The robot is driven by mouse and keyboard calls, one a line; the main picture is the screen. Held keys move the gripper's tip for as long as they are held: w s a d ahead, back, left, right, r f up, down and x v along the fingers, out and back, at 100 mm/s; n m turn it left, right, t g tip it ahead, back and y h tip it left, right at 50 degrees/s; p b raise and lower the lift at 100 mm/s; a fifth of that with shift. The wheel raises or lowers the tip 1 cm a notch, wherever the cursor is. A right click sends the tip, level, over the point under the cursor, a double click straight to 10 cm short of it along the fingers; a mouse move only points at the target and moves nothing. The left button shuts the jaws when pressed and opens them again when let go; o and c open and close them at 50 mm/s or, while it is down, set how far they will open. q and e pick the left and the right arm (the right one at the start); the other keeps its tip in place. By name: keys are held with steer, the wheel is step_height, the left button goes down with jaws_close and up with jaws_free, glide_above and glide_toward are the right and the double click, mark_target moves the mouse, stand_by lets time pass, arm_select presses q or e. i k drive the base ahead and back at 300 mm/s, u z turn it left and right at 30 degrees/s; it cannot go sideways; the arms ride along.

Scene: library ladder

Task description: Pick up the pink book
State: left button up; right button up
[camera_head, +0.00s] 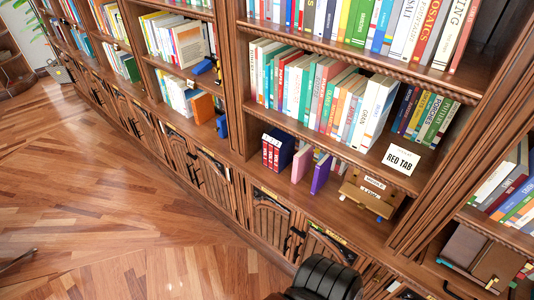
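The pink book (301,163) stands upright on the lowest open shelf of the middle bookcase, in the head view. It is a thin book with its spine facing out. A purple book (322,173) stands just to its right, with a small gap between them. Dark blue volumes with red spines (274,150) stand to its left. Neither of my grippers can be made out in this view.
A brown box (366,194) sits right of the purple book, under a white "RED TAB" sign (401,158). A full book row (318,95) fills the shelf above. Cabinets (270,220) lie below. Wooden floor (110,220) is open at left. An unclear black ridged shape (325,280) shows at the bottom.

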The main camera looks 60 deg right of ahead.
mark_target(301, 162)
steer(key=z, duration=0.3)
steer(key=i, duration=1)
steer(key=z, duration=1.3)
steer(key=i, duration=0.65)
steer(key=z, duration=0.65)
